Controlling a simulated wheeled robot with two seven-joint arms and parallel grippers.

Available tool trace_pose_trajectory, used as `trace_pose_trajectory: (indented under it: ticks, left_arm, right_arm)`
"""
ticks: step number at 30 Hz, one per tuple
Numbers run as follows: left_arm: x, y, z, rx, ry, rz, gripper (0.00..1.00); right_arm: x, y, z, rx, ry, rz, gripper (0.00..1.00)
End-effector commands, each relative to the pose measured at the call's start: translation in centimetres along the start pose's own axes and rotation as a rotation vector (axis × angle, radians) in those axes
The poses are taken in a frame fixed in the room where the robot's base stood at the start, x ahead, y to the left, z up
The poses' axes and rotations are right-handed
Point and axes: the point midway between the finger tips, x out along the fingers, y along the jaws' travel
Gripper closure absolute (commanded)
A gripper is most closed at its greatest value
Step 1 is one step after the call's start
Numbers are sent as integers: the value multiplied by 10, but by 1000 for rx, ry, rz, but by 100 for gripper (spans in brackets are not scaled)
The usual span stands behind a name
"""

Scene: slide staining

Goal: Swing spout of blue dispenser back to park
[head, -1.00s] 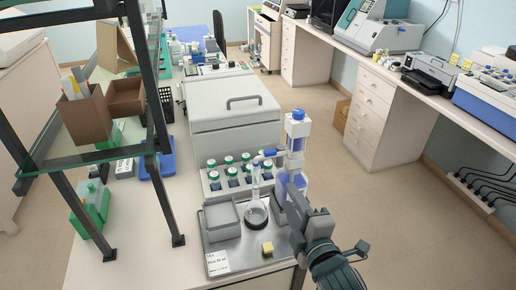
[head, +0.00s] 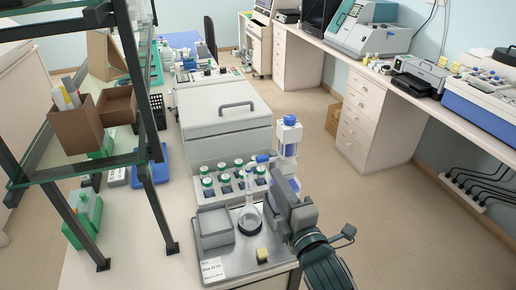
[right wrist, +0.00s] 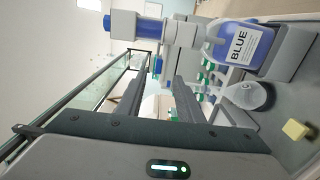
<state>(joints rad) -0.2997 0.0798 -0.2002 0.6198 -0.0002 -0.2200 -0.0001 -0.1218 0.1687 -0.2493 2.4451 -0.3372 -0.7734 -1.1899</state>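The blue dispenser (head: 289,138) stands at the back right of the metal tray (head: 265,268). Its lower bottle is mostly hidden by my right gripper in the head view. Its blue spout (head: 262,158) points left, toward the conical flask (head: 249,219). In the right wrist view, the bottle labelled BLUE (right wrist: 240,48) lies sideways in the picture, with its pump head (right wrist: 180,31) to the left. My right gripper (head: 281,186) is in front of the bottle. My left gripper is out of view.
A grey open box (head: 214,228), a yellow cube (head: 263,255) and a white label card (head: 212,269) are on the tray. A rack of green-capped bottles (head: 211,193) stands behind. A glass shelf (head: 85,168) is at left.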

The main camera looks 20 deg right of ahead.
Motion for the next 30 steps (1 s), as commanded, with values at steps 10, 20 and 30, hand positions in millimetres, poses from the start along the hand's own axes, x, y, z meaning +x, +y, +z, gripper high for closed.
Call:
trace_pose_trajectory:
  ticks: [10, 20, 30]
  left_arm:
    - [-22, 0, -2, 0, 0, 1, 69]
    - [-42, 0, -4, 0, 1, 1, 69]
    - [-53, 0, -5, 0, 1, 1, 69]
  right_arm:
    - [57, 4, 0, 0, -2, 0, 66]
    - [116, 4, 0, 1, -1, -1, 66]
    - [153, 1, 0, 1, 0, 0, 66]
